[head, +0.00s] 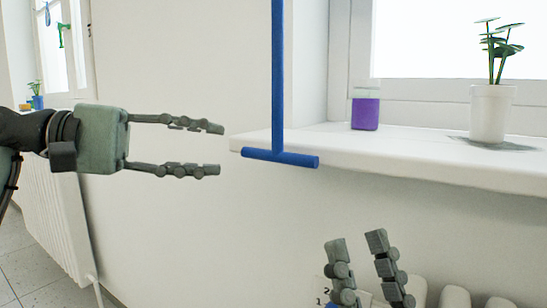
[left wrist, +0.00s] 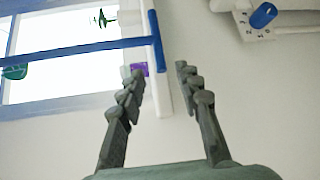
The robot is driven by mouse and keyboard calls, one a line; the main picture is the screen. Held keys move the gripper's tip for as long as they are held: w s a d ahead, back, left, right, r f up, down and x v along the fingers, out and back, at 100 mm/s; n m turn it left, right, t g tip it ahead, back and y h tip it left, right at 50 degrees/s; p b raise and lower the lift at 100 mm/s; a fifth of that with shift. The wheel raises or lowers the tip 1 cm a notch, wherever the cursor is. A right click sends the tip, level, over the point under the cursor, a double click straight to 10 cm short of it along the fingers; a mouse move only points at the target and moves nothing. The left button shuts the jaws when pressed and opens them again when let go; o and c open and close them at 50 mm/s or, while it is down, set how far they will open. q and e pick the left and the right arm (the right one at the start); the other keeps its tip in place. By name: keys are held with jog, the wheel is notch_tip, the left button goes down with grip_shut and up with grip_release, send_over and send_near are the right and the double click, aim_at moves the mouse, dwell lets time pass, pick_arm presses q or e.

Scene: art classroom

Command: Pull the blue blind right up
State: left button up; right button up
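A blue pull rod (head: 278,75) hangs down in front of the window sill and ends in a blue crossbar (head: 280,157). No blue blind cloth shows. My left gripper (head: 220,149) is open and empty, its fingertips pointing right, a little left of the crossbar in the head view. In the left wrist view, the crossbar (left wrist: 157,50) shows just beyond the open fingertips (left wrist: 158,70), with the rod running left. My right gripper (head: 356,243) is low at the bottom, below the sill, fingers apart and pointing up; its palm is out of frame.
The white sill (head: 420,155) bears a purple jar (head: 365,112) and a white plant pot (head: 491,112). A white radiator (head: 60,215) stands at left. A blue knob (left wrist: 263,15) on a white numbered plate (left wrist: 270,33) shows at upper right in the left wrist view.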

aim_at(246, 152)
pick_arm(q)
jog(key=x, duration=0.7)
jog(key=shift+d, duration=0.2)
grip_shut()
